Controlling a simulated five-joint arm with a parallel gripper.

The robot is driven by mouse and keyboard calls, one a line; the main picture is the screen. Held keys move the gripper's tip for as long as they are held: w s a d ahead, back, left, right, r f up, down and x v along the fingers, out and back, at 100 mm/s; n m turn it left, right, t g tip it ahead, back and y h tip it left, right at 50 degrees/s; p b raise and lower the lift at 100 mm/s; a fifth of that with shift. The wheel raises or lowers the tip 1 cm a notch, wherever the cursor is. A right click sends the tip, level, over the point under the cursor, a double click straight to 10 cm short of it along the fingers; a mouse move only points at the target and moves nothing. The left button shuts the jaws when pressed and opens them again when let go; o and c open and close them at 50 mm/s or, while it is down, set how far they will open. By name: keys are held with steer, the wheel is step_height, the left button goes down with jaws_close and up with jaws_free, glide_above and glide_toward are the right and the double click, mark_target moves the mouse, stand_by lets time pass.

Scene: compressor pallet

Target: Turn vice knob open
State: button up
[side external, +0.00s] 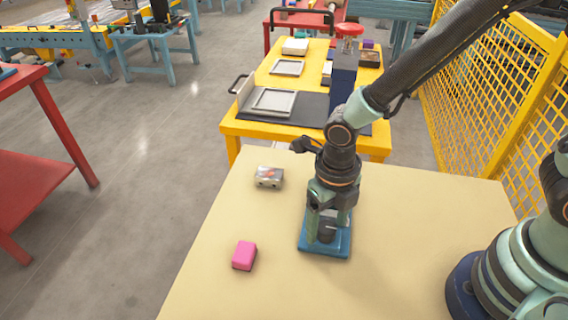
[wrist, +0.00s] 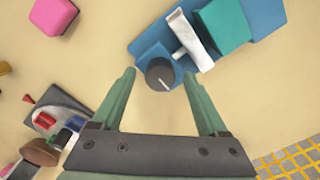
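The vice has a blue base (side external: 316,248) and stands on the beige table below my gripper (side external: 327,222), which hides much of it. In the wrist view the blue vice (wrist: 262,17) holds a white plate (wrist: 190,40) and a teal block (wrist: 222,27). Its dark round knob (wrist: 160,74) with a white pointer line faces the camera, the line slanting down to the right. My gripper (wrist: 159,84) is open, with one green finger on each side of the knob. A gap shows between knob and fingers; I cannot tell their height relative to it.
A pink block (side external: 244,255) lies left of the vice. A small grey box (side external: 269,177) with coloured parts stands behind it, near the table's far edge. A yellow table (side external: 240,128) with trays is beyond, and yellow mesh fencing (side external: 490,90) is at right. The table's front left is clear.

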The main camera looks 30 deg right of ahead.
mark_target(327, 227)
step_height(327, 227, up, 12)
stand_by(0.7)
steer(key=shift+r, duration=0.1)
steer(key=d+r+n+t, duration=0.2)
steer(key=d+n, duration=0.4)
steer(key=n, duration=0.6)
steer(key=d+r+n+t, duration=0.1)
steer(key=d+r+n, duration=0.2)
steer(key=n, duration=0.9)
steer(key=w+d+r+n+t, duration=0.1)
steer(key=d+r+n+t, duration=0.1)
steer(key=d+n, duration=0.6)
steer(key=r+n, duration=0.1)
steer(key=n, duration=0.2)
steer(key=shift+d+r+n+t, duration=0.2)
steer(key=shift+d+n+t, duration=0.1)
steer(key=shift+d+n, duration=0.1)
